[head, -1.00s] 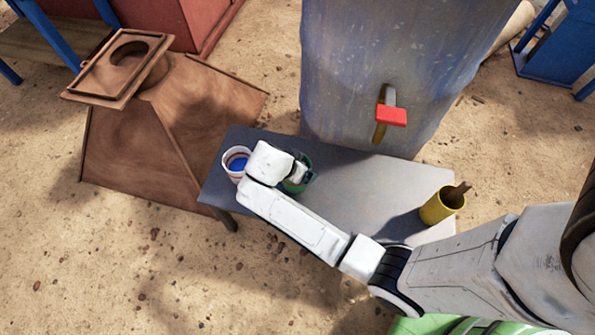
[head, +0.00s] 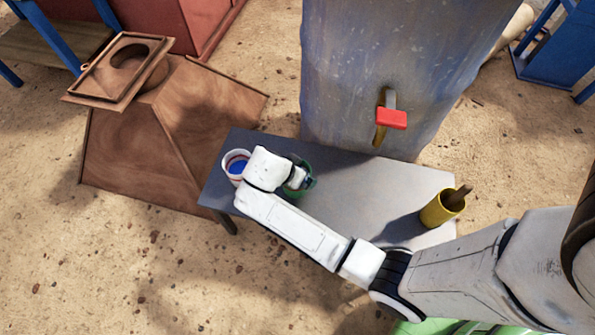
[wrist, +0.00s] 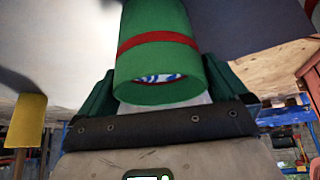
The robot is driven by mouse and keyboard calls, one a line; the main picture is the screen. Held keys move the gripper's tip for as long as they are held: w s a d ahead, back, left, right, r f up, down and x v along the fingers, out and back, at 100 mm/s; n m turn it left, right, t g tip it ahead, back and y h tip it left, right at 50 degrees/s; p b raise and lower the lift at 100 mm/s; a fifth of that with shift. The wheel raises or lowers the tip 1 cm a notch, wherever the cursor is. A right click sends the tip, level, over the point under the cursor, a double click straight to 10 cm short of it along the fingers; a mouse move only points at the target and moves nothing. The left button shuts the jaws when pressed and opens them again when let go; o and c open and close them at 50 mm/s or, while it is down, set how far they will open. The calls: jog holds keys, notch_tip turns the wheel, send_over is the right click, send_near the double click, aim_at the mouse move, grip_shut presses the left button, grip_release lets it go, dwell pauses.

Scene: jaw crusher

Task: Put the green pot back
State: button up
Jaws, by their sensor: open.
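The green pot (head: 292,192) stands on the grey table (head: 375,190), left of its middle, partly hidden by my wrist in the head view. In the wrist view the green pot (wrist: 160,55) shows a red band and a blue-and-white pattern inside its mouth. My gripper (head: 304,180) is at the pot. In the wrist view my gripper (wrist: 158,92) is open, with one dark finger on each side of the pot. I cannot tell whether either finger touches it.
A white pot with blue inside (head: 236,164) stands close left of my wrist. A yellow pot (head: 442,207) with a brown stick stands at the table's right end. A big blue-grey block (head: 385,60) with a red handle (head: 391,119) rises behind. A brown hopper (head: 170,120) stands left.

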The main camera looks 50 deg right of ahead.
jog(key=p+v, duration=0.3)
jog(key=v, duration=0.8)
jog(key=s+r+n+t+y, duration=0.1)
jog(key=s+n+y, duration=0.4)
jog(key=s+n, duration=1.1)
jog(key=shift+s+a+n+y, duration=0.3)
jog(key=shift+a+n+y, duration=0.15)
jog(key=shift+n, duration=0.25)
